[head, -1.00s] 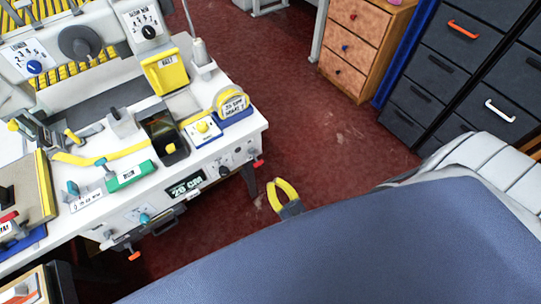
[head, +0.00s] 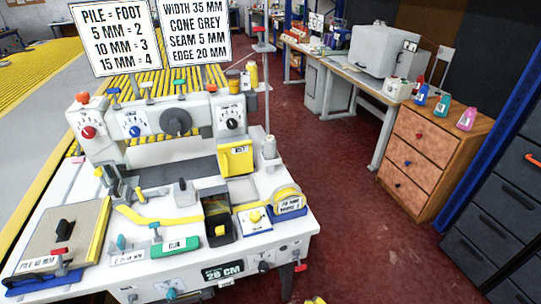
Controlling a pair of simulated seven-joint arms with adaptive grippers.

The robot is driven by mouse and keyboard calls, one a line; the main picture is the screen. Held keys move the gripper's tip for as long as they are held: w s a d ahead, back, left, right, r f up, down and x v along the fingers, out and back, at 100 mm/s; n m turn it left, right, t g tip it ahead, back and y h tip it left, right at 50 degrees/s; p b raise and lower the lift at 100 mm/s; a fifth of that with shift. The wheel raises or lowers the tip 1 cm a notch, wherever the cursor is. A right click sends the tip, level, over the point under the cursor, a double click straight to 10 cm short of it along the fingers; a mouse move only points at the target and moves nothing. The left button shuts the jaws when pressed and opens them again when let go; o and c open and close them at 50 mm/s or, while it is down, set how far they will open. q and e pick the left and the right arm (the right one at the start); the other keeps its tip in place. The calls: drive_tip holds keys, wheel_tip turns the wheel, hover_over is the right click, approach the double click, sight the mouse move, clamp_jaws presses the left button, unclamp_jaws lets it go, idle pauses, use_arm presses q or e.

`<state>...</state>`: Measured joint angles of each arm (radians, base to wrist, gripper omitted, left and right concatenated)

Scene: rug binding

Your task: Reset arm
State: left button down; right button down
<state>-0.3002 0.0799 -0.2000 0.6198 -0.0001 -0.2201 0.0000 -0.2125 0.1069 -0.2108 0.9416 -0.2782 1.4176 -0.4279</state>
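Only a small yellow piece of my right gripper (head: 316,300) shows at the bottom edge of the head view, on the floor side of the machine's front right corner. The rest of it is cut off, so its opening is hidden. My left gripper is out of view. The white rug binding machine (head: 150,205) stands at the left and centre, with yellow tape (head: 150,217) lying across its bed and a yellow box (head: 236,158) on its right end.
Two signs (head: 116,36) stand behind the machine. A wooden drawer unit (head: 432,160) with several bottles stands at the right, beside dark cabinets (head: 500,215). Red floor (head: 345,215) between them and the machine is clear. A workbench (head: 345,70) stands at the back.

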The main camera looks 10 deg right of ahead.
drive_tip(key=s+f+n+g, duration=0.1)
drive_tip(key=s+f+g, duration=0.35)
drive_tip(key=f, duration=0.75)
drive_tip(key=s+f+n+g, duration=0.1)
drive_tip(key=s+f+g, duration=0.4)
drive_tip(key=f, duration=0.6)
drive_tip(key=s+d+f+g+h, duration=0.1)
drive_tip(key=s+f+g, duration=0.4)
drive_tip(key=s, duration=0.7)
drive_tip(key=s+d+f+g+h, duration=0.1)
drive_tip(key=s+f+g, duration=0.4)
drive_tip(key=s, duration=0.8)
wheel_tip(320, 180, down, 2)
drive_tip(key=shift+d+f+g+h, duration=0.1)
drive_tip(key=shift+d+g+h, duration=0.25)
drive_tip(key=shift+d, duration=0.35)
